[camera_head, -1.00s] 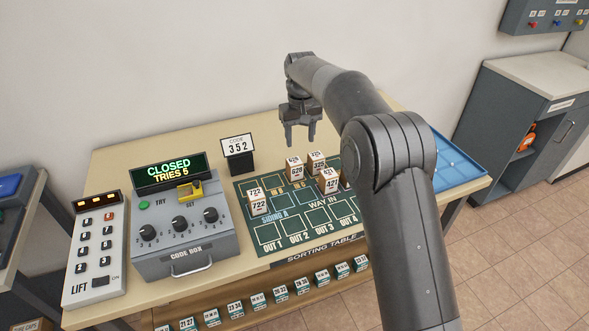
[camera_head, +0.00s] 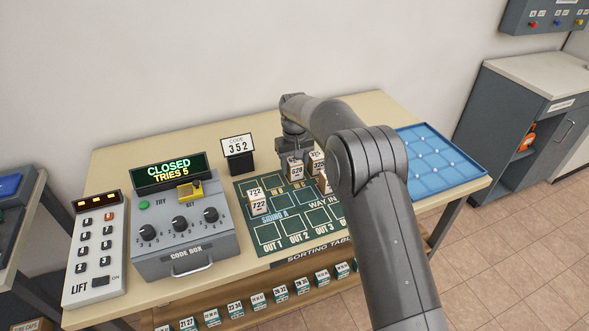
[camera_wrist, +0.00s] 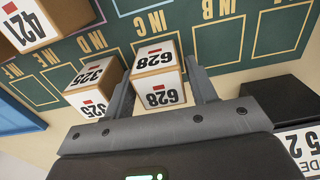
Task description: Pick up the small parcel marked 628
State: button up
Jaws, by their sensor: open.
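The small parcel marked 628 (camera_head: 296,170) stands on the green sorting mat, a brown box with white labels. In the wrist view the parcel 628 (camera_wrist: 158,75) sits between the two fingers of my gripper (camera_wrist: 163,90), with its number upside down. My gripper (camera_head: 293,158) is open and low around the parcel in the head view. The left finger is close to parcel 628 and to its neighbour 325 (camera_wrist: 95,85). Whether the fingers touch the parcel cannot be told.
Parcel 421 (camera_wrist: 38,22) is at the wrist view's upper left. Parcel 722 (camera_head: 257,201) stands left on the sorting mat (camera_head: 268,233). The code card 352 (camera_head: 238,148), code box (camera_head: 186,235) and blue tray (camera_head: 440,160) are nearby. My arm hides the mat's right part.

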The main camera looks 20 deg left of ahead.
jog(key=shift+f, duration=0.7)
jog(key=shift+c, duration=0.2)
jog(key=c, duration=0.7)
jog(key=shift+c, duration=0.2)
jog(key=shift+r, duration=0.2)
